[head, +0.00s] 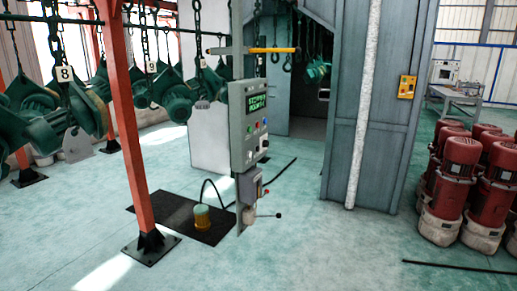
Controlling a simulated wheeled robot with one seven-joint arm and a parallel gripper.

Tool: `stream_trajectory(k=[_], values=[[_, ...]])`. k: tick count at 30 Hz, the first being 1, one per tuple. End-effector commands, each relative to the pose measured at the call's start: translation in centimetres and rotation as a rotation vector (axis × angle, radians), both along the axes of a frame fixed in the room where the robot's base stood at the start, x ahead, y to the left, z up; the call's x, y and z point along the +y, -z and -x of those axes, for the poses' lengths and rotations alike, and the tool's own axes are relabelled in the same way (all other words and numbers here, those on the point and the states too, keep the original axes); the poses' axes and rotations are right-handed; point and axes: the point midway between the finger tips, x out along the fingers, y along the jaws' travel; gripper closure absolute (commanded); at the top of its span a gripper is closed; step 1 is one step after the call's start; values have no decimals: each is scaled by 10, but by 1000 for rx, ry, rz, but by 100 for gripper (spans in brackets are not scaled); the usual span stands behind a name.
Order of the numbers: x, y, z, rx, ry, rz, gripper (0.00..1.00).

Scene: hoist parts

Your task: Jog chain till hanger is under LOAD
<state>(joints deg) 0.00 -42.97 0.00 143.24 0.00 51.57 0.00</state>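A grey control box (248,122) stands on a post in the middle. Its small screen (256,103) shows two lines of green text; the top line seems to read STOPPED. Coloured buttons and a knob sit on the box. Hangers with green motor-like parts (172,97) hang on chains at the left. One hanger has a tag marked 8 (65,74), and one further back has a tag that looks like 9 (151,67). A yellow-ended bar (272,50) crosses above the box. I see no readable LOAD marking. My gripper is not in view.
An orange post (128,120) stands left of the box. A yellow cylinder (202,217) with a black cable sits on a dark floor mat (178,212). Red motors (455,180) crowd the right. A grey booth (375,110) stands behind. The front floor is mostly clear.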

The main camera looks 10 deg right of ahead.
Motion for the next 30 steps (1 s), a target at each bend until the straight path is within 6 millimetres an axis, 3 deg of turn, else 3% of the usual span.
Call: stream_trajectory(k=[11, 19, 30], values=[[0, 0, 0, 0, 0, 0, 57], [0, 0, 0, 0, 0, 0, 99], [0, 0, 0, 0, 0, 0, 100]])
